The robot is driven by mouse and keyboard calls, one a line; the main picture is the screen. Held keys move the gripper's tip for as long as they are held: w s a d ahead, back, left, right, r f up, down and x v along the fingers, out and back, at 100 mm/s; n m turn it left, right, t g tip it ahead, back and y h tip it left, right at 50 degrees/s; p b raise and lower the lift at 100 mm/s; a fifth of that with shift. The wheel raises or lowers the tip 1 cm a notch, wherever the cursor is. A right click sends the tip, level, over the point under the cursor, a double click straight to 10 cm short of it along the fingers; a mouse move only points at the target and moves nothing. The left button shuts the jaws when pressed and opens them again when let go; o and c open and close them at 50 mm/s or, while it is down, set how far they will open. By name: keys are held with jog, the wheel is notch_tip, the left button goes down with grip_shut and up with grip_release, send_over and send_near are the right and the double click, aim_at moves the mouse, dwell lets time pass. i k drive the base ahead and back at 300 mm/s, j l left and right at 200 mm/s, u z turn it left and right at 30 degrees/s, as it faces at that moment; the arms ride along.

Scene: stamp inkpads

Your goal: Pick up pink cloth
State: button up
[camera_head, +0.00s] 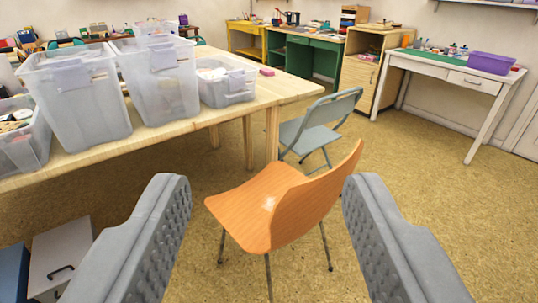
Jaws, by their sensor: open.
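My gripper (266,190) is open and empty, its two grey ridged fingers spread wide in the foreground. A small pink item (267,71) lies on the wooden table (215,111) near its far right end, just right of a clear bin. It is too small to tell whether it is cloth. It is well ahead of my gripper, apart from it. No other pink cloth shows clearly.
Clear plastic bins (75,100) crowd the table's left part. An orange chair (270,205) stands between my fingers in view, with a grey folding chair (318,135) behind. A white desk (440,72) bears a purple bin (491,63). Floor at right is clear.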

aim_at(267, 72)
jog(key=i+l+z, duration=0.25)
jog(key=i+z, duration=0.65)
jog(key=i+l+z, duration=0.25)
jog(key=i+z, duration=0.15)
jog(key=i, duration=0.4)
jog(key=i+z, duration=0.4)
jog(key=i, duration=0.4)
jog(key=i+u, duration=0.2)
jog(key=i, duration=0.6)
jog(key=i+l+u, duration=0.2)
jog(key=i, duration=0.65)
jog(key=i+j+u, duration=0.15)
jog(key=i+u, duration=0.25)
jog(key=i, duration=0.2)
jog(key=i+u, duration=0.4)
jog(key=i, duration=0.25)
jog(key=i+l+u, duration=0.4)
jog(key=i, duration=0.2)
jog(key=i+j+u, duration=0.2)
jog(key=i+u, duration=0.55)
jog(key=u, duration=0.15)
jog(key=i+u, duration=0.45)
jog(key=i+l+u, duration=0.2)
jog(key=u, duration=0.25)
jog(key=i+j+u, duration=0.25)
jog(key=i+u, duration=0.75)
jog(key=k+j, duration=0.05)
